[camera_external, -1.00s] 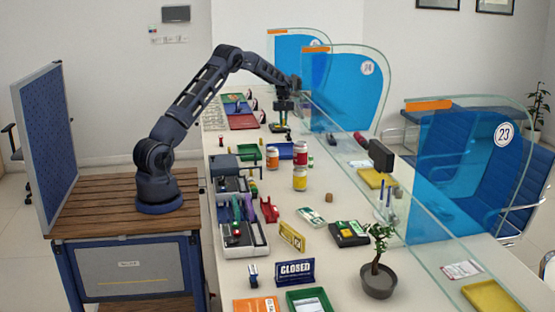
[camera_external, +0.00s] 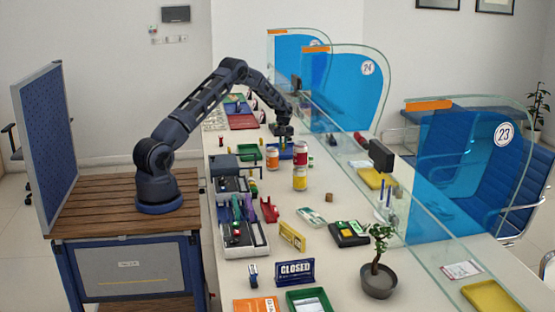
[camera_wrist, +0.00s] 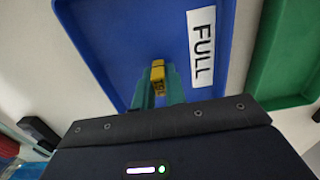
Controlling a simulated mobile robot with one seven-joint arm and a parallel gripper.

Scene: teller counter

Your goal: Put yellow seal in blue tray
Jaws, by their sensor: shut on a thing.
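My gripper (camera_wrist: 160,88) is shut on the yellow seal (camera_wrist: 158,72), a small yellow block held between its fingertips. In the wrist view they are over the blue tray (camera_wrist: 112,42), which has a white label reading FULL on it. Whether the seal touches the tray floor cannot be told. The fingers and the seal are too small to make out there.
A green tray (camera_wrist: 285,62) lies beside the blue one. A glass partition (camera_external: 345,130) runs along the counter's right side.

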